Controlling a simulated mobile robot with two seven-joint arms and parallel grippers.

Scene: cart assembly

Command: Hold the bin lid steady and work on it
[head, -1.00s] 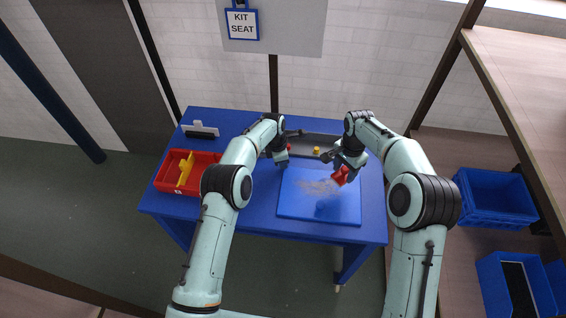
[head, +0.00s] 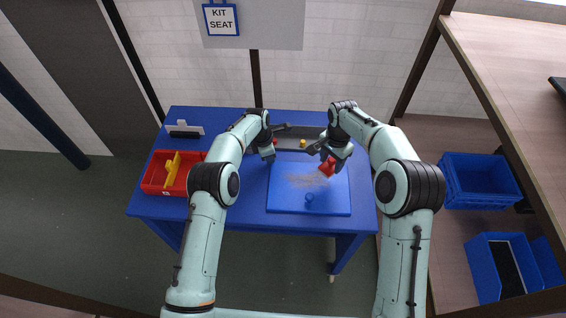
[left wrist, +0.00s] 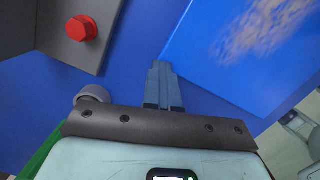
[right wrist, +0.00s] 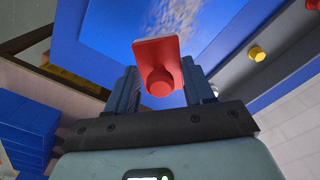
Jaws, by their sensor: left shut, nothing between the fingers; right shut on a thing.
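My left gripper (head: 268,156) is shut and empty near the lid's far left corner. In the left wrist view its fingers (left wrist: 160,68) lie just beside the lid's edge (left wrist: 200,50). My right gripper (head: 328,157) is shut on a red tool (head: 327,168) over the lid's right part. In the right wrist view the tool (right wrist: 160,48) is a red plate with a round knob. Contact with the lid cannot be told.
A grey strip (head: 291,142) at the table's back holds a red knob (left wrist: 82,28) and a yellow knob (head: 303,143). A red tray (head: 152,181) with a yellow divider stands left. Blue bins (head: 485,181) lie on the right. The table's front left is clear.

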